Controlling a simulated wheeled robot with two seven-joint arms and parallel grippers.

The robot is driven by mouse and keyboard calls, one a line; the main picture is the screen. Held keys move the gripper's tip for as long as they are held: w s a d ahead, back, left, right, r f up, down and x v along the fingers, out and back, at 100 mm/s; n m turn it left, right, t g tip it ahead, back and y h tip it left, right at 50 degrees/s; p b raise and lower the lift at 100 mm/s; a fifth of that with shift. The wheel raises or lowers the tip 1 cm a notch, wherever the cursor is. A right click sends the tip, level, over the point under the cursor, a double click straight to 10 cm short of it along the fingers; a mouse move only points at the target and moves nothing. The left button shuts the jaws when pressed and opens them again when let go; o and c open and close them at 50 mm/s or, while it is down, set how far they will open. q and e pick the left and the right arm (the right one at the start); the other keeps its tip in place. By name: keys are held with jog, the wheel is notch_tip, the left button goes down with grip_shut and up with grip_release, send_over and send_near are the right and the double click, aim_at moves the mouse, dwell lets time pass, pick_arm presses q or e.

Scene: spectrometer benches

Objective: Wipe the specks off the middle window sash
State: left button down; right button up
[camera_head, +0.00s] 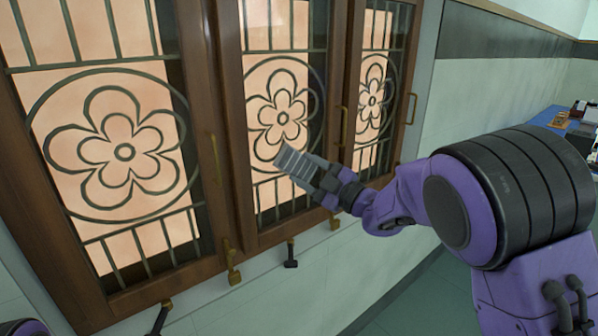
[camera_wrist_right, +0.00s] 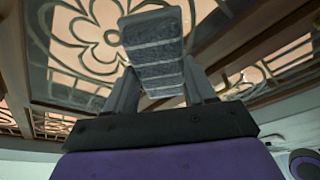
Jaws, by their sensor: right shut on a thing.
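The middle window sash (camera_head: 284,58) is a brown wooden frame with a flower lattice over a lit pinkish pane. I cannot make out any specks on it at this size. My right gripper (camera_head: 314,174) is in front of the lower part of this sash, right of the flower's centre. It is shut on a grey, banded wiping block (camera_head: 291,160), which also shows between the fingers in the right wrist view (camera_wrist_right: 155,50). The block hides part of the pane's lower lattice. I cannot tell whether it touches the pane. My left gripper is not in view.
The left sash (camera_head: 123,152) and right sash (camera_head: 373,100) flank the middle one, with brass handles (camera_head: 217,158) standing out. Brass and dark latches (camera_head: 232,262) hang below the frame. A blue bench (camera_head: 551,117) with small items stands at the far right.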

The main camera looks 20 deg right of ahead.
jog(key=shift+a+b+v, duration=0.2)
jog(key=shift+b+v, duration=0.45)
jog(key=shift+v, duration=0.4)
jog(key=shift+s+d+r, duration=0.15)
jog(key=shift+s+r, duration=0.05)
jog(key=shift+s, duration=0.4)
